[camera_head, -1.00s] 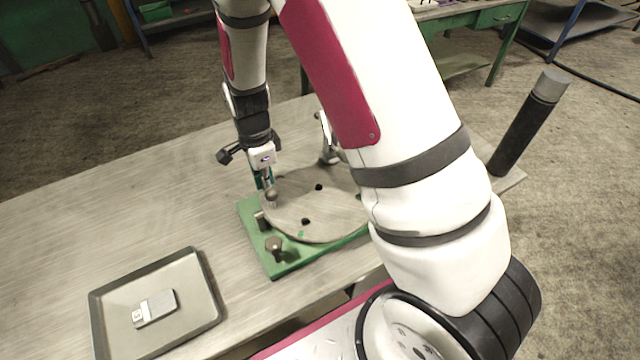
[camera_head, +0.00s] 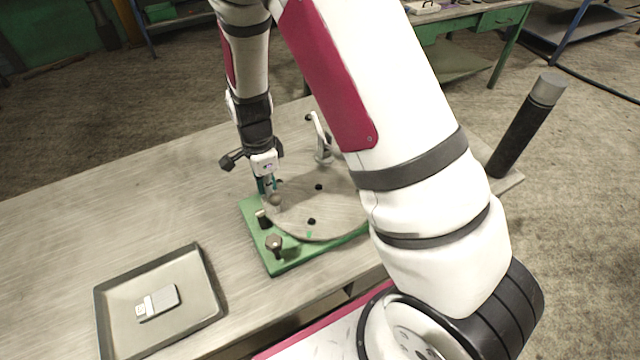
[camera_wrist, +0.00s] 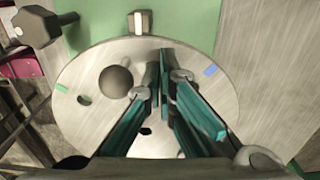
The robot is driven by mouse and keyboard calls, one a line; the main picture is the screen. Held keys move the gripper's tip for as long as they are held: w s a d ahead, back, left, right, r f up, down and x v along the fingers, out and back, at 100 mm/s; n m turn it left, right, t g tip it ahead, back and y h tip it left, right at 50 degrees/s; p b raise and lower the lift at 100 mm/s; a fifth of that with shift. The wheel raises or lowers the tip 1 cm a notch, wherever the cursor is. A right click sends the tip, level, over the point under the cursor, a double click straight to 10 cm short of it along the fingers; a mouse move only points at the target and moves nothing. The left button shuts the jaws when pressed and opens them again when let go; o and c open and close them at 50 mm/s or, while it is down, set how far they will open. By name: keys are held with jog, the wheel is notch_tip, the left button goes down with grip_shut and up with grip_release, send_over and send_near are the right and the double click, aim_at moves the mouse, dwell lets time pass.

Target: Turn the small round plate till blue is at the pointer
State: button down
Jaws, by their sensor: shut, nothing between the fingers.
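The round grey plate (camera_head: 335,212) lies on a green base (camera_head: 290,262) and has dark holes and a ball knob (camera_wrist: 116,81). Its blue mark (camera_wrist: 210,70) is at the upper right of the rim in the wrist view, right of the pale pointer block (camera_wrist: 140,22). A green mark (camera_wrist: 62,88) is on the left rim; it also shows in the head view (camera_head: 309,234). My gripper (camera_wrist: 166,62) is shut and empty, low over the plate, just right of the knob in the wrist view. Whether it touches the knob is unclear. My arm hides the plate's right side in the head view.
A metal handle (camera_head: 319,138) rises behind the plate. A tray (camera_head: 208,322) holding a small grey-white object (camera_head: 160,301) is at front left. A dark cylinder (camera_head: 522,130) stands at right. The table's left is clear.

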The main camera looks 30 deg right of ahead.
aim_at(277, 203)
jog(key=shift+s+a+p, duration=0.1)
jog(key=shift+s+p, duration=0.35)
jog(key=shift+s, duration=0.5)
jog(key=shift+s+p, duration=0.5)
jog(key=shift+s, duration=0.4)
jog(key=shift+s+r+p, duration=0.1)
jog(key=shift+s+p, duration=0.35)
jog(key=shift+s, duration=0.1)
jog(key=shift+s+d, duration=0.2)
jog(key=shift+s, duration=0.1)
